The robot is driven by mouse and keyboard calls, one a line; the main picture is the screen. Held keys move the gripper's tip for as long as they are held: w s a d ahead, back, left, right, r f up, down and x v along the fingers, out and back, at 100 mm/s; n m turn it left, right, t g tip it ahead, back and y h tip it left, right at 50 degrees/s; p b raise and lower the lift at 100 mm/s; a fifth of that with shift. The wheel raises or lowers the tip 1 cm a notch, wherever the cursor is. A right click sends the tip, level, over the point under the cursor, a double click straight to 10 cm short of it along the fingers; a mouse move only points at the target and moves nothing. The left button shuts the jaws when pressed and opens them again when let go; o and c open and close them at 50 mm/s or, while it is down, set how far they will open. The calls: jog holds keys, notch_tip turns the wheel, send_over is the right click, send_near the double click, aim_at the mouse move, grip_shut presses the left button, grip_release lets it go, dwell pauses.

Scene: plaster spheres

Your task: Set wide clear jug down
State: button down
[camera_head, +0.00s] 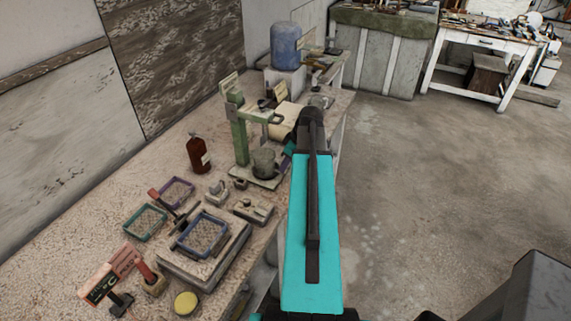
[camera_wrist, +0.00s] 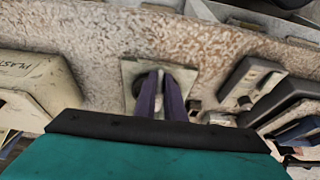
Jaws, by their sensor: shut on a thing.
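The wide clear jug (camera_head: 264,161) looks grey and see-through. In the head view it is upright, over the base plate (camera_head: 258,179) of a green stand (camera_head: 238,130). I cannot tell whether its bottom touches the plate. My gripper (camera_head: 287,150) reaches it from the right and is shut on it; my arm partly hides the fingers. In the wrist view, my gripper's purple fingers (camera_wrist: 160,93) are close together in front of the pale plate (camera_wrist: 160,68). The jug's outline is hard to make out there.
A brown bottle (camera_head: 199,155) stands left of the stand. Purple (camera_head: 177,190), teal (camera_head: 146,221) and blue-rimmed (camera_head: 203,234) trays lie nearer on the speckled bench. A blue water container (camera_head: 286,45) stands at the far end. Bare bench lies along the wall; open floor lies right.

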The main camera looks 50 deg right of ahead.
jog(key=c, duration=1.8)
grip_release()
jog(key=shift+c, duration=0.2)
jog(key=shift+r, duration=0.1)
jog(key=b+v, duration=0.3)
jog(key=v, duration=0.9)
